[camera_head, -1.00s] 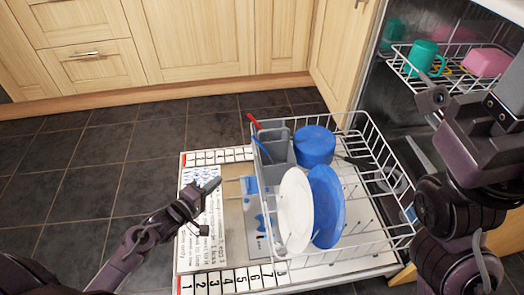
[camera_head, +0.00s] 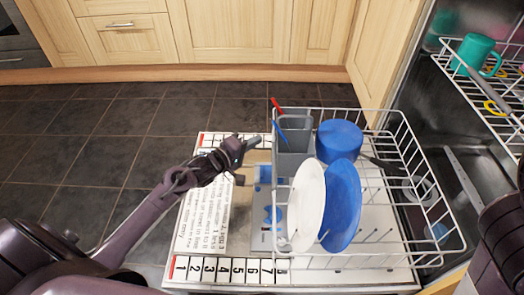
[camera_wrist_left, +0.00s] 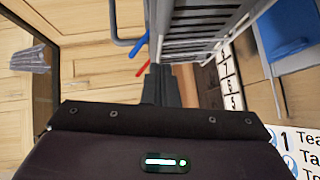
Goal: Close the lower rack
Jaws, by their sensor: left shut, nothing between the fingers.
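The lower rack (camera_head: 438,243) is a white wire basket pulled out over the open dishwasher door (camera_head: 200,235). It holds a white plate (camera_head: 306,205), a blue plate (camera_head: 342,205), a blue bowl (camera_head: 339,139) and a grey cutlery basket (camera_head: 293,140) with a red and a blue utensil. My left gripper (camera_head: 247,147) is shut and empty, just left of the cutlery basket at the rack's outer end. In the left wrist view the fingers (camera_wrist_left: 161,85) point toward the slatted grey basket (camera_wrist_left: 205,30); contact cannot be told. My right gripper is out of view.
The upper rack (camera_head: 480,90) with a teal mug (camera_head: 474,53) stands inside the dishwasher at the right. Wooden cabinets (camera_head: 235,35) line the back. The dark tiled floor (camera_head: 70,150) at the left is clear.

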